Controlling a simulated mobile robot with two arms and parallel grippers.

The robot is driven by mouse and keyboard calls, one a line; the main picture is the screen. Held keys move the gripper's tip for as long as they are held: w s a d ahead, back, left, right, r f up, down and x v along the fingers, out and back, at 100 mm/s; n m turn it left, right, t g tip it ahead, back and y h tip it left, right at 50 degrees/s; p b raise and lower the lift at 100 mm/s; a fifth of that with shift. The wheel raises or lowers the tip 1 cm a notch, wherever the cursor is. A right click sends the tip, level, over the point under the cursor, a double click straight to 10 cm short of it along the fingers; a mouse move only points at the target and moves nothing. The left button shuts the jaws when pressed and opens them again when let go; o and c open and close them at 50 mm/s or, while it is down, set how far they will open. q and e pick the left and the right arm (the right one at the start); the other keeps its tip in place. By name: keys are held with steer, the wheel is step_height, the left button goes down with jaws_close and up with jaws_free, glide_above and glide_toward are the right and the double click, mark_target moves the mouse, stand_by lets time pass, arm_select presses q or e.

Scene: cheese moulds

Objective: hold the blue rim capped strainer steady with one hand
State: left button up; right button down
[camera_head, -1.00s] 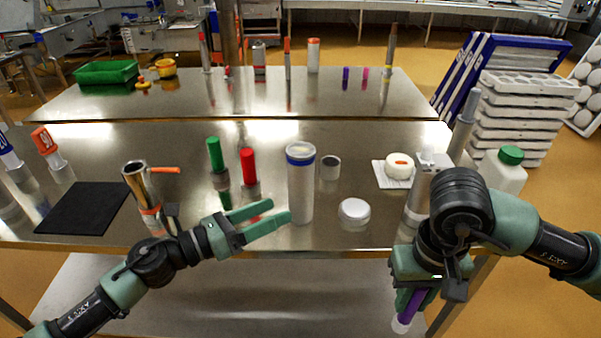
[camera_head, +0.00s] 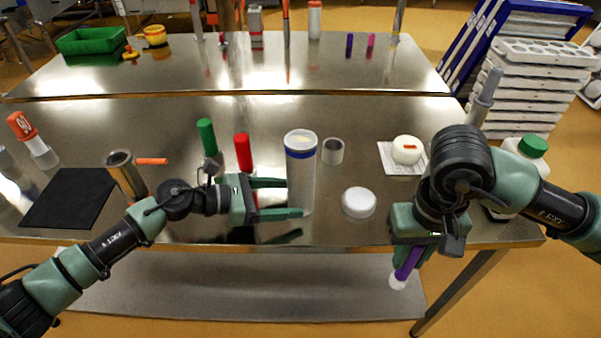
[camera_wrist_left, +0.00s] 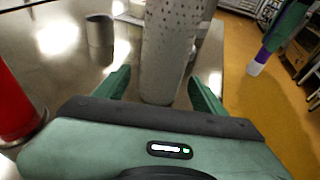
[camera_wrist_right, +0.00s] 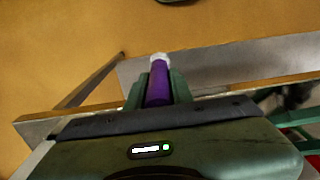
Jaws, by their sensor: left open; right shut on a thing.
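The blue rim capped strainer (camera_head: 300,178) stands upright on the steel table, a tall white cylinder with a blue band near its top. In the left wrist view its perforated wall (camera_wrist_left: 172,50) rises between the fingertips. My left gripper (camera_head: 294,198) is open, its fingers pointing at the strainer from the left; I cannot tell whether they touch it. My right gripper (camera_head: 408,258) is shut on a purple marker-like tube with a white end (camera_wrist_right: 158,85), held in front of the table's edge.
Red (camera_head: 243,152) and green (camera_head: 206,137) capped tubes stand left, near my left gripper. A steel cylinder (camera_head: 124,174) and black mat (camera_head: 68,198) are farther left.

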arm_select(q)
steer(key=shift+x, duration=1.4)
steer(key=c, duration=0.8)
steer(key=shift+c, duration=0.2)
